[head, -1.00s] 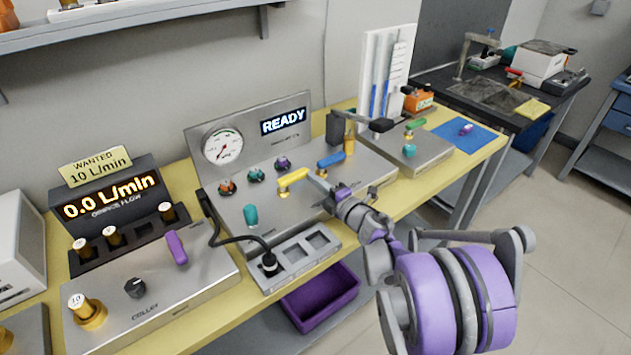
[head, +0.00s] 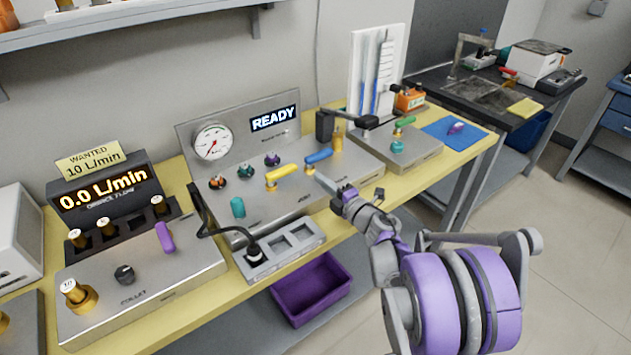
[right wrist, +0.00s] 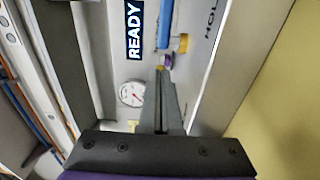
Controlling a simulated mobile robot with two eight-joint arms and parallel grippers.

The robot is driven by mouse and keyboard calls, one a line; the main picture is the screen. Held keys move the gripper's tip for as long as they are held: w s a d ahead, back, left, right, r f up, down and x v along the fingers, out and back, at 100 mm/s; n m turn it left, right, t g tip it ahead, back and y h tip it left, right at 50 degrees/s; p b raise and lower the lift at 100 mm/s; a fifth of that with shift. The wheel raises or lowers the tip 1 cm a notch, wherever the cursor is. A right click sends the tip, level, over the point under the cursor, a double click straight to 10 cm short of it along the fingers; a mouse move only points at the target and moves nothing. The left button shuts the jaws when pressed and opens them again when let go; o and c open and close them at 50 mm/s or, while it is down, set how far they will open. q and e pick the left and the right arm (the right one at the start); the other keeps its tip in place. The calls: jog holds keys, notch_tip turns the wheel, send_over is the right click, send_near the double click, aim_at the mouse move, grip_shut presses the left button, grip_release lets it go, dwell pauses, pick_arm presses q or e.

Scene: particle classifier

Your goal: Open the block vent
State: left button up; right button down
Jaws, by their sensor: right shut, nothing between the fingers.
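A steel panel (head: 345,185) with a READY display carries a yellow lever handle (head: 282,172) and a blue lever handle (head: 318,157) side by side. I cannot read which handle is labelled as the block vent. My right gripper (head: 320,178) is shut and empty, its tips just in front of the blue handle and right of the yellow one. In the right wrist view the shut fingers (right wrist: 160,78) point at the panel, with the blue handle (right wrist: 164,25) beyond them. Whether they touch anything is unclear. My left gripper is out of view.
A pressure gauge (head: 212,142) and several small knobs sit left of the levers. A black cable runs to a socket strip (head: 280,248) at the front. A smaller panel (head: 405,155) with a green lever (head: 404,122) stands right. A purple bin (head: 312,290) is below the bench.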

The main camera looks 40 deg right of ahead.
aim_at(343, 183)
jog(key=d, duration=0.7)
jog(key=shift+s+f, duration=0.15)
jog(key=shift+s, duration=0.2)
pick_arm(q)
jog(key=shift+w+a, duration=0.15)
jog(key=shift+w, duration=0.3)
